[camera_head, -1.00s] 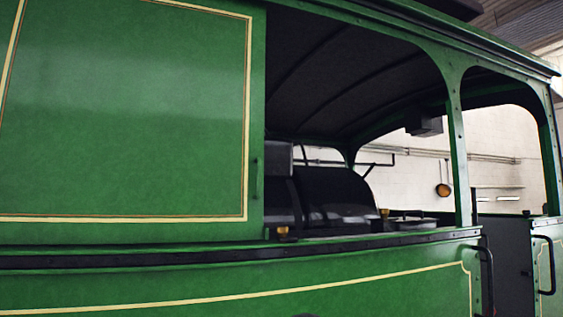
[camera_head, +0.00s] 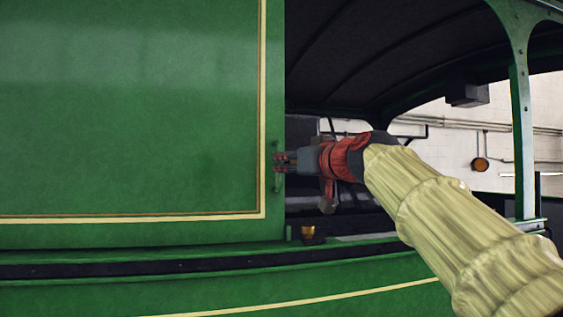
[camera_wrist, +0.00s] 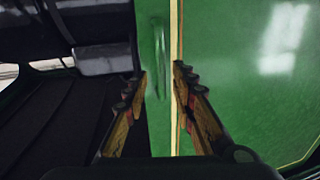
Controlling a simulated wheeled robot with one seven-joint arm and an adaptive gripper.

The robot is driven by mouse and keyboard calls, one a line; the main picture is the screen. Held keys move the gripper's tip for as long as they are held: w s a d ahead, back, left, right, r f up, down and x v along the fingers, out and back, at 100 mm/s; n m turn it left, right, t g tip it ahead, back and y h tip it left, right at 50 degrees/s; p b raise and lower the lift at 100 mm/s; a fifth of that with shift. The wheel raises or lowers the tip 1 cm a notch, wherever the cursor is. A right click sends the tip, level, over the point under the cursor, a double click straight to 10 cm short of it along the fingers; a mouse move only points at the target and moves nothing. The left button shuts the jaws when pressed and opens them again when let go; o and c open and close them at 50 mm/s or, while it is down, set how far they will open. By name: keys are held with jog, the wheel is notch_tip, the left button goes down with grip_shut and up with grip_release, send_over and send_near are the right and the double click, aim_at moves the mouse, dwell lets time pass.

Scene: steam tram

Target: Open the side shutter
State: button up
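The side shutter (camera_head: 130,110) is a large green panel with cream and thin red lining, filling the left of the head view. It covers the left part of the cab side, with the open window to its right. A slim green vertical handle (camera_head: 277,165) is on its right edge. My gripper (camera_head: 279,162) is at the handle, coming from the right. In the wrist view the two fingers are apart, the shutter (camera_wrist: 250,60) lies to the right and the handle (camera_wrist: 159,55) shows ahead, between the lines of the fingers. I cannot tell whether they touch it.
A dark ledge (camera_head: 150,266) runs below the shutter. A small brass fitting (camera_head: 308,234) stands on the sill right of the shutter's edge. A green window post (camera_head: 522,140) is at the right. The window opening between holds dark cab equipment further in.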

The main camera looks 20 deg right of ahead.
aim_at(280, 163)
jog(key=w+p, duration=0.1)
jog(key=w, duration=0.1)
jog(key=w+a, duration=0.1)
jog(key=w, duration=0.2)
jog(key=shift+w+p, duration=0.15)
jog(key=shift+p, duration=0.2)
jog(key=shift+a, duration=0.1)
jog(key=shift+c, duration=0.2)
jog(key=shift+c, duration=0.7)
jog(key=c, duration=0.5)
